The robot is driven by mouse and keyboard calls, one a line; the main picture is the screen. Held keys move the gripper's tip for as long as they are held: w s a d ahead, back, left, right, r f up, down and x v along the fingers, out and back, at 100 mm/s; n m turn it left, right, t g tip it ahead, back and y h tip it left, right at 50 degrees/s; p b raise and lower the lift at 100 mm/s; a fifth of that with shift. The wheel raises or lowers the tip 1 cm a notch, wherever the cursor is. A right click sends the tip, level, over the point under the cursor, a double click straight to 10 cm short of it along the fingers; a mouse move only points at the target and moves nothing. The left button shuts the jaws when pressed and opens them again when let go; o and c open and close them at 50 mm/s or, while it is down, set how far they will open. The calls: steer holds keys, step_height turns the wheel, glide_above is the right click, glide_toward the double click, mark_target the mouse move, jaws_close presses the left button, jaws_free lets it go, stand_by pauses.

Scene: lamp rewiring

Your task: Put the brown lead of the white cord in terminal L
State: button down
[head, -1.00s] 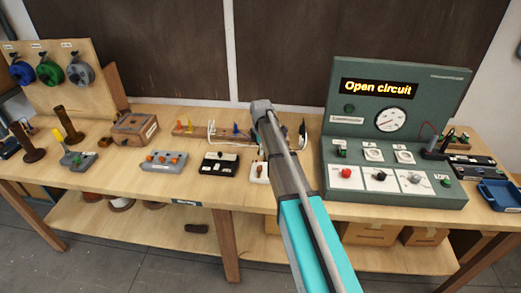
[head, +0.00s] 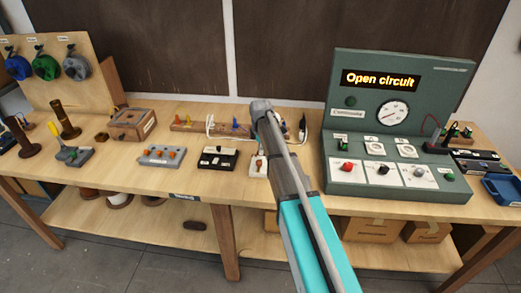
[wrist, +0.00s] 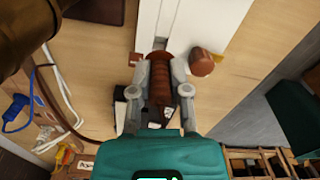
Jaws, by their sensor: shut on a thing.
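My gripper (wrist: 163,92) has its two fingers closed on either side of a brown ridged piece (wrist: 159,82). I cannot tell whether this piece is the brown lead itself. In the head view my arm hides the gripper's fingertips. The white cord (head: 210,124) lies in a bunch towards the back of the bench, left of my arm. It also shows at the left of the wrist view (wrist: 64,105), near a blue lead (wrist: 15,112). A blue piece (head: 236,126) stands close to the cord in the head view. I cannot make out terminal L.
A green test panel (head: 400,120) reading "Open circuit" stands right of my arm. Bare bench shows along the front edge.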

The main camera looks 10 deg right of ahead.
steer(key=shift+f+b, duration=1.1)
steer(key=shift+f, duration=0.2)
steer(key=shift+f+b, duration=0.55)
stand_by(1.1)
steer(key=c, duration=0.5)
jaws_free()
steer(key=shift+r, duration=0.15)
